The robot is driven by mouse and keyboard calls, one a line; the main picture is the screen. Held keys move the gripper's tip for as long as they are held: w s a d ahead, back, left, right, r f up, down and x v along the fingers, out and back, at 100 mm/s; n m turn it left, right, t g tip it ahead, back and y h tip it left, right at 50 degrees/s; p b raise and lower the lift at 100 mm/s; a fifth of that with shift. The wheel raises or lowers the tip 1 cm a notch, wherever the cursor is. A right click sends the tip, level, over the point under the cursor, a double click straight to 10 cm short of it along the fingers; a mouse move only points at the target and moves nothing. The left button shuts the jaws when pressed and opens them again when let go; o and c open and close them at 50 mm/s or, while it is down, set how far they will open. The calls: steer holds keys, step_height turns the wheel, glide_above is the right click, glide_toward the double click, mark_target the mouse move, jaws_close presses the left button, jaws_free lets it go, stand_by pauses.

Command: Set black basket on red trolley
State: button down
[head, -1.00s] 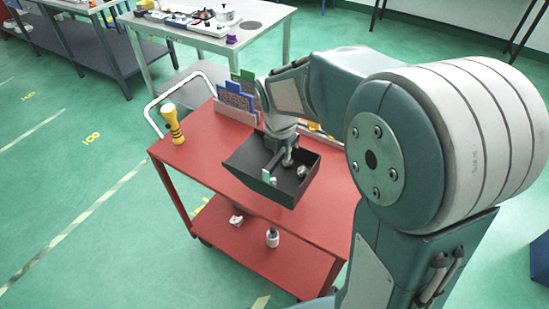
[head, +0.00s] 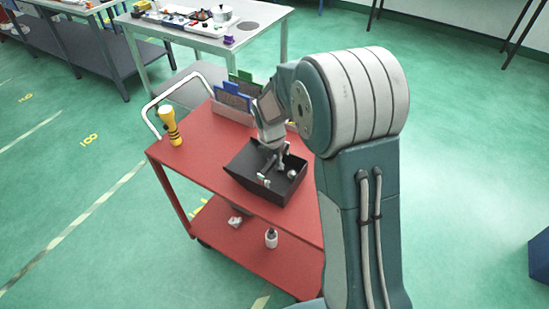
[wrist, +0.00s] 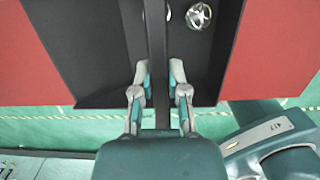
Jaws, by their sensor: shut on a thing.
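The black basket (head: 248,160) is an open dark tray with a central divider or handle bar (wrist: 157,30). It is over the red trolley (head: 205,162), at the middle of its top shelf. It looks low and close to the red surface, but I cannot tell whether it touches. My gripper (wrist: 161,78) has its two fingers on either side of the central bar and is shut on it. In the head view my gripper (head: 270,166) reaches down into the basket. Shiny round metal parts (wrist: 198,15) lie in the basket.
A yellow flashlight-like object (head: 170,126) stands at the trolley's left corner. A holder with blue and green boards (head: 232,98) is at the back. A white bottle (head: 271,238) stands on the lower shelf. A table (head: 205,35) stands behind. The trolley top's front left is clear.

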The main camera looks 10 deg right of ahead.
steer(key=c, duration=0.6)
jaws_free()
steer(key=shift+c, duration=0.2)
steer(key=s+r+m+t, duration=0.1)
steer(key=s+r+m, duration=0.3)
steer(key=r, duration=0.5)
steer(key=s+r+m, duration=0.4)
steer(key=r, duration=0.5)
steer(key=s+r+m+t+y, duration=0.1)
steer(key=s+r+m+t, duration=0.1)
steer(key=s+m, duration=1.6)
steer(key=shift+d+r+m+t, duration=0.15)
steer(key=shift+d+m+t, duration=0.2)
steer(key=shift+m+t, duration=0.25)
